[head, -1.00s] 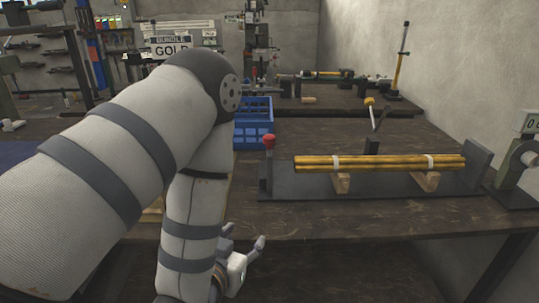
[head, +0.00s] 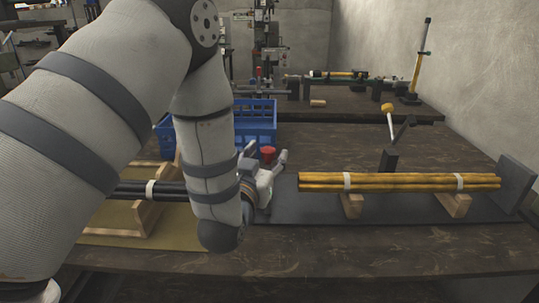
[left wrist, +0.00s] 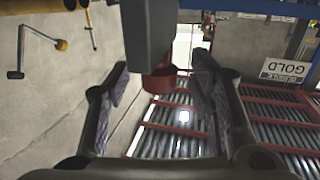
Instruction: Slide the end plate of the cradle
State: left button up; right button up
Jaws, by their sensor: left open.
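The cradle is a dark base (head: 390,212) with two wooden blocks under a strapped bundle of yellow rods (head: 400,182). A dark upright end plate (head: 515,184) stands at its right end, apart from the rods. At the left end a red knob (head: 268,153) shows between the fingertips of my left gripper (head: 267,161). The gripper is open around it. In the left wrist view, the red knob (left wrist: 158,82) sits on a dark grey post (left wrist: 150,35) between the two spread fingers (left wrist: 160,92); contact cannot be told. My gripper hides the post's lower part in the head view.
A blue crate (head: 256,122) stands behind the gripper. A yellow-tipped lever (head: 388,108) rises behind the rods. Dark rods (head: 135,189) on wooden supports lie to the left, partly hidden by my arm. The table front (head: 400,256) is clear.

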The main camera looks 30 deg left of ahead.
pick_arm(q)
jog(key=shift+w+a, duration=0.2)
jog(key=shift+w, duration=0.5)
grip_shut()
jog(key=w+d, duration=0.1)
jog(key=d, duration=0.1)
jog(key=w+d, duration=0.2)
jog(key=d, duration=0.1)
jog(key=w+d, duration=0.1)
jog(key=d, duration=0.1)
jog(key=shift+w+d, duration=0.35)
jog(key=shift+d, duration=0.05)
grip_release()
jog(key=shift+s, duration=0.1)
